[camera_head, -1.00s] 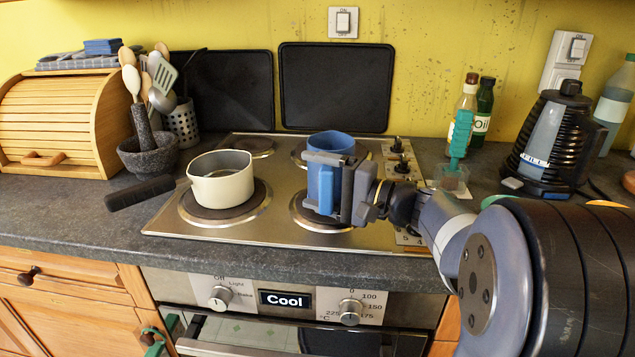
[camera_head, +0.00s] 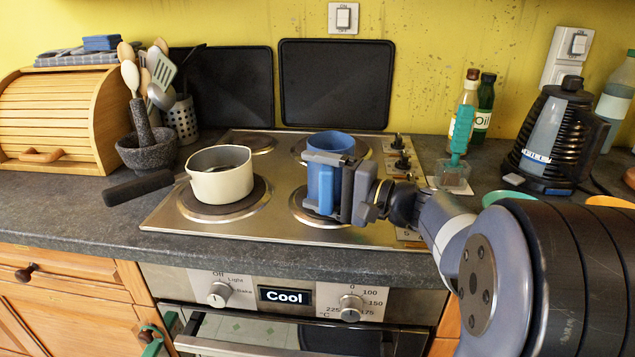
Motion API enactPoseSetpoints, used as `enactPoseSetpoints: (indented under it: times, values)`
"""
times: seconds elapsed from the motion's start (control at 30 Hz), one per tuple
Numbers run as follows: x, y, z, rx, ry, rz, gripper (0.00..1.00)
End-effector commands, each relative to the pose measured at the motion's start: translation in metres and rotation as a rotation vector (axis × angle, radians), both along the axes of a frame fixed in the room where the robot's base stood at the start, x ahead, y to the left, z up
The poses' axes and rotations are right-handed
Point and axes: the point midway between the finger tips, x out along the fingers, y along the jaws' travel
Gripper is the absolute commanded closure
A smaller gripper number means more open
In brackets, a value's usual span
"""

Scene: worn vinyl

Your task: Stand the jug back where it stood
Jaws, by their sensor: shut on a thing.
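A blue jug (camera_head: 321,187) is over the right side of the steel hob, by the front right plate. Its round rim (camera_head: 331,140) faces up and it looks upright. My gripper (camera_head: 328,185) comes in from the right and is shut on the jug. The fingers hide part of its side. I cannot tell whether its base touches the hob or hangs just above it.
A cream saucepan (camera_head: 220,178) stands on the front left plate, its dark handle (camera_head: 138,188) pointing left. Bottles (camera_head: 482,110), a green-handled brush (camera_head: 461,135) and a black kettle (camera_head: 550,140) stand to the right. Two black panels lean at the back.

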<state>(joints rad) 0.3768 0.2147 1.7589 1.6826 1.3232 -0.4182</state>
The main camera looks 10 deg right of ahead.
Motion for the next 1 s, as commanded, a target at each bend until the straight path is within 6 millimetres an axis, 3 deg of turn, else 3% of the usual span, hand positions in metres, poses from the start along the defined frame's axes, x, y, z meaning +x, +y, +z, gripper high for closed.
enactPoseSetpoints:
  times: [0.37, 0.4, 0.6, 1.0]
  values:
    - [0.0, 0.0, -0.0011, 0.0, -0.001, 0.0, 0.89]
    - [0.0, 0.0, -0.0012, 0.0, -0.001, 0.0, 0.15]
    - [0.0, 0.0, -0.0016, 0.0, -0.001, 0.0, 0.0]
    - [-0.0001, 0.0, -0.0038, -0.001, 0.004, 0.0, 0.0]
